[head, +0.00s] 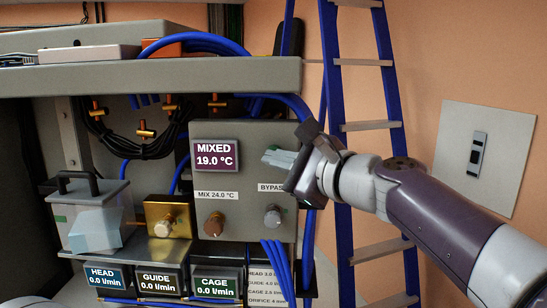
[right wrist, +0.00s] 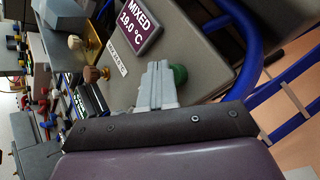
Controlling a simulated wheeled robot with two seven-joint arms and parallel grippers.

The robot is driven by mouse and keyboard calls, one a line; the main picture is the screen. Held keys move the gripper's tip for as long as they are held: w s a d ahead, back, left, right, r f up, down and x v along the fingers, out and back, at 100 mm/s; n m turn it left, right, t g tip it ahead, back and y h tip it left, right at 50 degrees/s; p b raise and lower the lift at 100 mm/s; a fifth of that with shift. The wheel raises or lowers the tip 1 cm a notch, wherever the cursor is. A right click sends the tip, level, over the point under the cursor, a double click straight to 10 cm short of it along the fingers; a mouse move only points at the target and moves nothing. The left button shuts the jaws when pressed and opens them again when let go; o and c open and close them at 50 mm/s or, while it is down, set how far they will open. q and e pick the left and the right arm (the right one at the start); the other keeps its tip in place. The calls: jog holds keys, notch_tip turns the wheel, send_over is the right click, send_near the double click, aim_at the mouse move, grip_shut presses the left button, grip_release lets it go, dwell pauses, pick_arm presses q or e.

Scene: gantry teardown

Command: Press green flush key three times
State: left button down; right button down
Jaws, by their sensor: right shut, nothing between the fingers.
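The green key (right wrist: 179,74) shows in the right wrist view as a round green cap on the grey panel, just right of my fingertips. I cannot tell whether they touch. The panel's purple display (head: 215,158) reads MIXED 19.0 °C. My left gripper is not in view.
Below the display are a brown knob (head: 214,224) and a grey BYPASS knob (head: 272,216). Blue hoses (head: 275,265) hang below. A blue ladder (head: 340,175) stands behind my right arm.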

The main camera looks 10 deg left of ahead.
jog(key=shift+w, duration=0.15)
jog(key=shift+s+d+b, duration=0.15)
jog(key=shift+s+b, duration=0.25)
jog(key=shift+s, duration=0.6)
jog(key=s+d+b, duration=0.1)
jog(key=s, duration=0.5)
jog(key=shift+w, duration=0.15)
dwell(2.1)
